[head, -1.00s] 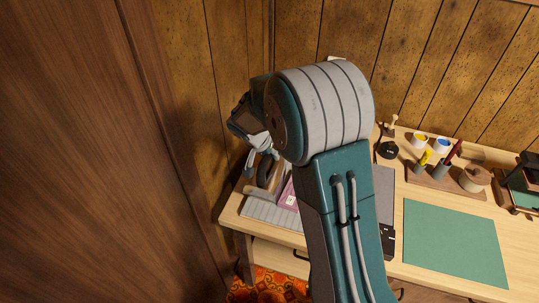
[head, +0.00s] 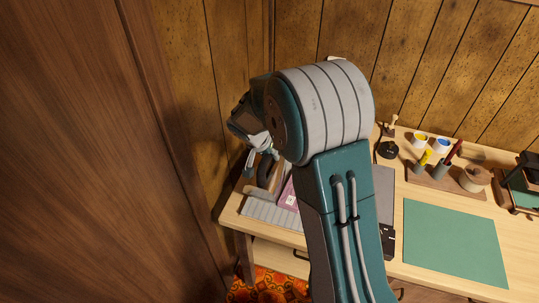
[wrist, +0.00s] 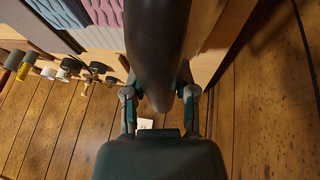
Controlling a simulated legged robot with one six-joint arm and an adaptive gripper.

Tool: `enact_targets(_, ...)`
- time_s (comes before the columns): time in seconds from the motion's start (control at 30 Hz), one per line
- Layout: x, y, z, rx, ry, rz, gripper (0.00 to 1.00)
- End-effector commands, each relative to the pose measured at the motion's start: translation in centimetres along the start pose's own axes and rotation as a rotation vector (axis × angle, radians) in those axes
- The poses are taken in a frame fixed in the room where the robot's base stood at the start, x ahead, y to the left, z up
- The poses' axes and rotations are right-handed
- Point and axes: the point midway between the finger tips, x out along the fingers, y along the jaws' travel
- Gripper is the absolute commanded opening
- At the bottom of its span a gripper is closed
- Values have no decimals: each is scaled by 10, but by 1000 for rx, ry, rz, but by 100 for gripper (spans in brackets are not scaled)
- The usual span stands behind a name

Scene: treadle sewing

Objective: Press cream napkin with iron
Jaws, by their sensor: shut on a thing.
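My gripper (wrist: 160,92) is shut on a dark, rounded grip in the wrist view, which I take to be the handle of the iron (wrist: 158,45). In the head view my gripper (head: 260,146) is at the left end of the desk, partly behind my arm.
A green mat (head: 455,243), paint pots and a wooden tool tray (head: 447,179) are farther right on the desk. A dark wooden panel (head: 80,150) stands close on the left. Folded cloths (wrist: 98,12) show in the wrist view.

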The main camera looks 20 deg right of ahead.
Motion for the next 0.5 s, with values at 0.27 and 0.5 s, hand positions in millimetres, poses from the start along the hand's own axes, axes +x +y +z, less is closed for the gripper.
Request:
enact_targets(0.27, 1, 1, 2, -1, -5, 3, 0)
enact_targets(0.5, -17, 4, -7, 1, 1, 0, 0)
